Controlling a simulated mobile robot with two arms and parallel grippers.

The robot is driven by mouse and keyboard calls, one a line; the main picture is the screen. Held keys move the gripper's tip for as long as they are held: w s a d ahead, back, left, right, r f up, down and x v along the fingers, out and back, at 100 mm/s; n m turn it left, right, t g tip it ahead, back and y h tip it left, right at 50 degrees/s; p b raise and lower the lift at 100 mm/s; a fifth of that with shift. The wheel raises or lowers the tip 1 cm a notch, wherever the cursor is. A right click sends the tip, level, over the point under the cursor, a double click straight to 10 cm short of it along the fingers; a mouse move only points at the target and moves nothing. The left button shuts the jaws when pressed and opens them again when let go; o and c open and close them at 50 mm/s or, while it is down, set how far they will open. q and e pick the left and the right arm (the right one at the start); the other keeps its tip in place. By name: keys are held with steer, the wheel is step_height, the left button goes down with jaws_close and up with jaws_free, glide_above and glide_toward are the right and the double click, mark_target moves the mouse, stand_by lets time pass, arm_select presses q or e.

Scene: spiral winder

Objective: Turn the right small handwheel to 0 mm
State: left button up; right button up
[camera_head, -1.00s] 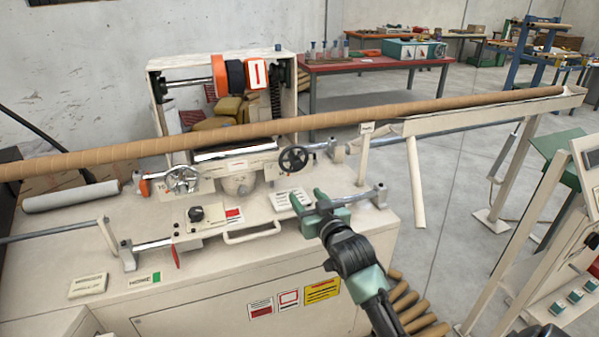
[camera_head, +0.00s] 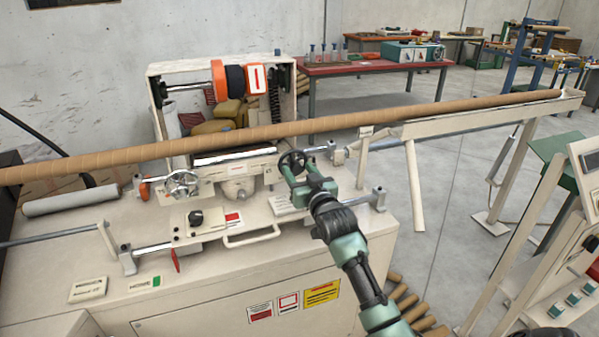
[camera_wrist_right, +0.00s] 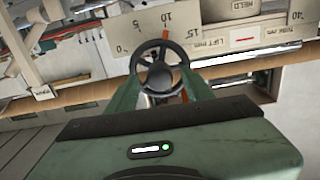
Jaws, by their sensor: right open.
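The right small handwheel (camera_head: 291,161) is dark with a round rim and sits on the front of the winder. It also shows in the right wrist view (camera_wrist_right: 160,70), where a scale (camera_wrist_right: 150,28) marked in mm stands behind it. A thin orange pointer shows above the wheel near the 10 mark, while the 0 mark is further left. My right gripper (camera_head: 303,172) is open at the wheel, its two green fingers on either side of the rim in the wrist view. I cannot tell whether they touch it. My left gripper is out of view.
A silver handwheel (camera_head: 183,183) sits further left. The long brown tube (camera_head: 330,124) runs across behind the handwheels. A black knob (camera_head: 196,217) and a bar handle (camera_head: 252,237) are on the machine's front top. The beige top (camera_head: 245,262) nearest me is largely clear.

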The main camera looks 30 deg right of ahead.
jaws_close()
steer(key=shift+n, duration=0.3)
steer(key=n+p, duration=0.1)
steer(key=n, duration=0.1)
steer(key=shift+r+n+p, duration=0.1)
steer(key=shift+n+p, duration=0.2)
steer(key=shift+p, duration=0.1)
steer(key=n+p, duration=0.1)
steer(key=n, duration=0.2)
steer(key=shift+n, duration=0.3)
steer(key=n+p, duration=0.1)
steer(key=n, duration=0.3)
steer(key=shift+a+n, duration=0.1)
steer(key=shift+n, duration=0.2)
steer(key=n, duration=0.2)
steer(key=n+p, duration=0.1)
steer(key=n, duration=0.1)
steer(key=shift+f+n, duration=0.2)
steer(key=shift+n, duration=0.1)
